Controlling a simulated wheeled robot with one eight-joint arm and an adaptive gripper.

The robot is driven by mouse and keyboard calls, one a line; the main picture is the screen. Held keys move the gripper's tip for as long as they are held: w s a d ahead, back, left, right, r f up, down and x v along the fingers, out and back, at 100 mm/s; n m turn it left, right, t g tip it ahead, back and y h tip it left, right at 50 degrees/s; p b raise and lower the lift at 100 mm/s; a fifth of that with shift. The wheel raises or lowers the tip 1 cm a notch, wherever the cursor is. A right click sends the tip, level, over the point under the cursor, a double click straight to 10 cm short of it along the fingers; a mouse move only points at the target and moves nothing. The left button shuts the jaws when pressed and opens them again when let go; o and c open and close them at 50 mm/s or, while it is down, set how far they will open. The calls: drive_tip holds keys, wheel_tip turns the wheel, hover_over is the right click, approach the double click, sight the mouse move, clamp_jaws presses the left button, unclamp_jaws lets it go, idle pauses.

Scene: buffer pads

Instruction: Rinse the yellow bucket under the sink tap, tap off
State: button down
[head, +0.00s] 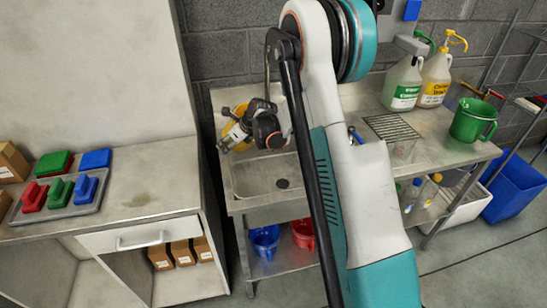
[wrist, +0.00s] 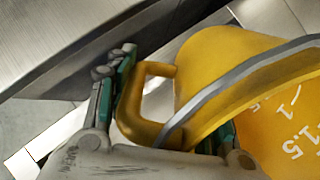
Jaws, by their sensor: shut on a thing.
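The yellow bucket (head: 240,112) is partly hidden behind my gripper (head: 230,138), at the back left of the steel sink basin (head: 262,178) in the head view. My gripper (wrist: 165,115) is shut on the bucket's yellow side handle (wrist: 150,70), with teal-padded fingers on either side. The bucket looks tilted. The tap cannot be made out clearly behind my arm, and no water shows.
A green jug (head: 474,120) and two pump bottles (head: 420,80) stand on the right of the sink counter. A wire rack (head: 390,128) lies near them. Blue (head: 264,240) and red (head: 302,233) buckets sit on the shelf below. A left counter (head: 150,180) holds coloured pads (head: 60,195).

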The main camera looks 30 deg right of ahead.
drive_tip(key=w+g, duration=0.1)
drive_tip(key=w+a+g+h+p, duration=0.1)
drive_tip(key=g, duration=0.1)
drive_tip(key=shift+f+h, duration=0.1)
drive_tip(key=shift+h, duration=0.2)
drive_tip(key=shift+w+a+g, duration=0.1)
drive_tip(key=shift+w+g, duration=0.05)
drive_tip(key=shift+g, duration=0.35)
drive_tip(key=g+h, duration=0.1)
drive_tip(key=r+g+p, duration=0.1)
drive_tip(key=shift+w+a+g+h, duration=0.2)
drive_tip(key=shift+w+g+h, duration=0.1)
drive_tip(key=shift+w+h, duration=0.1)
drive_tip(key=shift+r, duration=0.1)
drive_tip(key=shift+g, duration=0.3)
